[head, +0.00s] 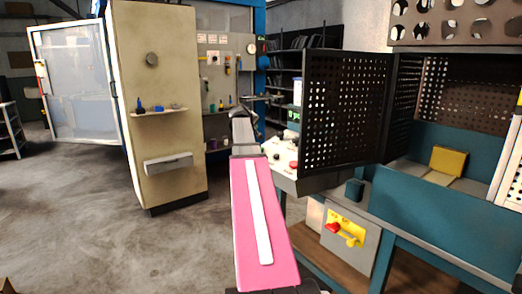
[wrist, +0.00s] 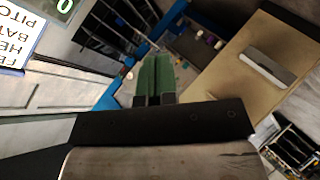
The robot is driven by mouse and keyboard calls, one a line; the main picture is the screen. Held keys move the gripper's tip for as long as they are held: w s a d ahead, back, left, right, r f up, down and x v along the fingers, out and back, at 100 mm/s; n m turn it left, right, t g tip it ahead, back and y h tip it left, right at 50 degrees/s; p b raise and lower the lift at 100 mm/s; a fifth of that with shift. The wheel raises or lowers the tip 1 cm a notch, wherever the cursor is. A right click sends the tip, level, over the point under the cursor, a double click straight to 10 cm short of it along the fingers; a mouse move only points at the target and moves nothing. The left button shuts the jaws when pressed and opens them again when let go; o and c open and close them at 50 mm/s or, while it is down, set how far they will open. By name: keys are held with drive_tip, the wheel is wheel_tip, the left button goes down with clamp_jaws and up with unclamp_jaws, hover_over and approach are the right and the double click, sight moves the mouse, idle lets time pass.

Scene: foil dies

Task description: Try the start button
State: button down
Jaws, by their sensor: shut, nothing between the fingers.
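A sloped light control panel (head: 283,158) stands right of my arm in the head view. It carries a red button (head: 293,165) and a few other small controls. I cannot tell which control is the start button. My gripper (wrist: 155,62) shows in the wrist view with its two green fingers pressed together and nothing between them. In the head view, the end of my arm is up and left of the panel, apart from it. The panel's controls are not seen in the wrist view.
A dark perforated door (head: 345,108) stands open just right of the panel. A teal machine (head: 425,215) with a yellow block (head: 448,161) is further right. A beige cabinet (head: 155,105) stands left. A green-lit display (wrist: 64,5) and a lettered sign (wrist: 20,38) show in the wrist view.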

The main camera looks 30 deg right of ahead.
drive_tip(key=shift+f, duration=0.1)
drive_tip(key=shift+w+d+f, duration=0.1)
drive_tip(key=shift+d+f, duration=0.35)
drive_tip(key=shift+f, duration=0.95)
drive_tip(key=shift+s+d+f, duration=0.1)
drive_tip(key=shift+d+f, duration=0.35)
drive_tip(key=shift+f, duration=0.9)
drive_tip(key=shift+w+d+f, duration=0.1)
drive_tip(key=shift+d+f, duration=0.35)
drive_tip(key=shift+f, duration=0.95)
drive_tip(key=shift+f, duration=0.15)
drive_tip(key=shift+d+f, duration=0.1)
drive_tip(key=shift+f, duration=0.15)
drive_tip(key=shift+d+f, duration=0.2)
drive_tip(key=shift+f, duration=0.25)
drive_tip(key=shift+r, duration=0.1)
drive_tip(key=shift+a+r, duration=0.3)
drive_tip(key=shift+r, duration=0.5)
drive_tip(key=shift+a+r, duration=0.25)
drive_tip(key=shift+r, duration=0.55)
drive_tip(key=shift+a+r, duration=0.3)
drive_tip(key=shift+r, duration=0.45)
drive_tip(key=shift+a+r, duration=0.25)
drive_tip(key=shift+r, duration=0.55)
